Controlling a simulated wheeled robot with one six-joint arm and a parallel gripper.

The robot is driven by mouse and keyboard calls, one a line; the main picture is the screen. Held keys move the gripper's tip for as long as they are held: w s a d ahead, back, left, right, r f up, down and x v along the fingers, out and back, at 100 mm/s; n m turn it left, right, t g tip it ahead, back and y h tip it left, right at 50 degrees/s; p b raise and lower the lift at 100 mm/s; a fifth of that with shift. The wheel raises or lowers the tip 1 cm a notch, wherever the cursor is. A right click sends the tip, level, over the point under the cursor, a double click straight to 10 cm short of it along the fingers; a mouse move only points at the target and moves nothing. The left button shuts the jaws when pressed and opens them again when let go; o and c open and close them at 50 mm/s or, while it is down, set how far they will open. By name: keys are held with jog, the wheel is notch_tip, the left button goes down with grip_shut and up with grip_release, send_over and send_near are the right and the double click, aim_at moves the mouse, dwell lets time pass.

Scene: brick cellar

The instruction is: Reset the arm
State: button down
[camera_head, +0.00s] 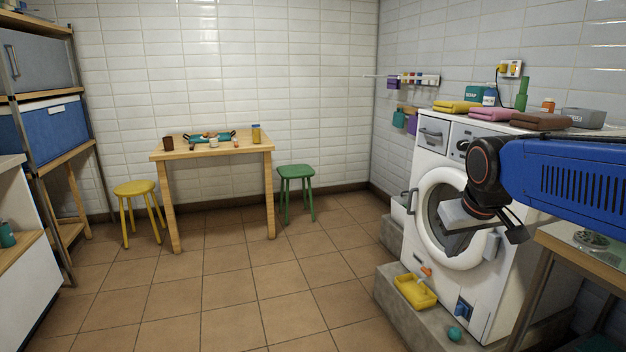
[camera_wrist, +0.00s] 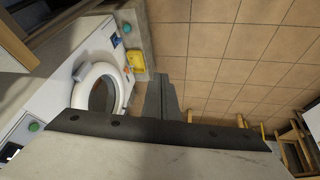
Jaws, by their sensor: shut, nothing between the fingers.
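My arm reaches in from the right edge of the head view, with a blue link (camera_head: 575,180) and a black wrist joint. My gripper (camera_head: 516,232) is in front of the white washing machine (camera_head: 435,135) and covers part of its round door (camera_head: 430,238). In the wrist view, the dark fingers of my gripper (camera_wrist: 163,80) are together, with nothing between them. The wrist view also shows the washing machine (camera_wrist: 60,85) and its round door at the left. I cannot tell any gap between my gripper and the machine.
The machine stands on a stone ledge (camera_head: 388,288) with a yellow tray (camera_head: 415,291) and a teal ball (camera_head: 454,334). Folded towels (camera_head: 490,114) lie on top. A wooden table (camera_head: 212,150), a yellow stool (camera_head: 135,188) and a green stool (camera_head: 296,171) stand at the back. The middle floor is clear.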

jog(key=s+a+f, duration=0.1)
jog(key=s+f, duration=0.4)
jog(key=s, duration=0.4)
jog(key=s+f+m, duration=0.1)
jog(key=s+f, duration=0.5)
jog(key=s, duration=0.4)
jog(key=shift+s+a+f+g+y, duration=0.15)
jog(key=shift+s+a+g+y, duration=0.15)
jog(key=shift+a+y, duration=0.1)
jog(key=shift+w, duration=0.1)
